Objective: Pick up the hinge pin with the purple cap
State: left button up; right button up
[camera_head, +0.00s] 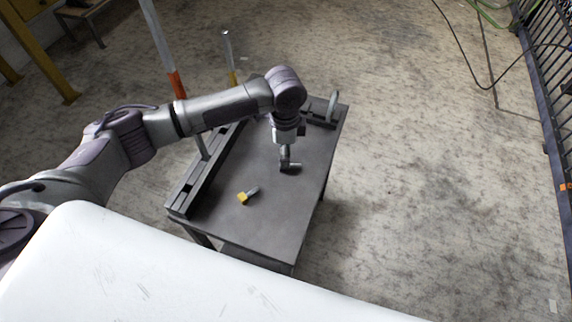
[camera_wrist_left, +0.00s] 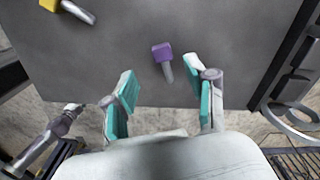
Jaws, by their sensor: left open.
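The hinge pin with the purple cap (camera_wrist_left: 162,53) lies on the dark table in the left wrist view, its grey shaft pointing toward my gripper. My left gripper (camera_wrist_left: 160,95) is open, with its teal-padded fingers apart on either side of the pin's line. The pin is just beyond the fingertips, and nothing is between the pads. In the head view my left gripper (camera_head: 288,165) points down over the right part of the table, and I cannot make out the purple cap there. My right gripper is not in view.
A yellow-capped pin (camera_head: 243,197) lies on the table (camera_head: 265,225), also in the left wrist view (camera_wrist_left: 50,5). Dark rails (camera_head: 185,195) edge the table's left side, with tall poles (camera_head: 160,45) beside them. A grey ring (camera_head: 332,105) stands at the back corner.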

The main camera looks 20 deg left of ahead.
aim_at(291, 165)
pick_arm(q)
jog(key=f, duration=0.5)
jog(key=shift+w+d+f, duration=0.1)
jog(key=shift+w+f, duration=0.15)
jog(key=shift+f, duration=0.1)
grip_shut()
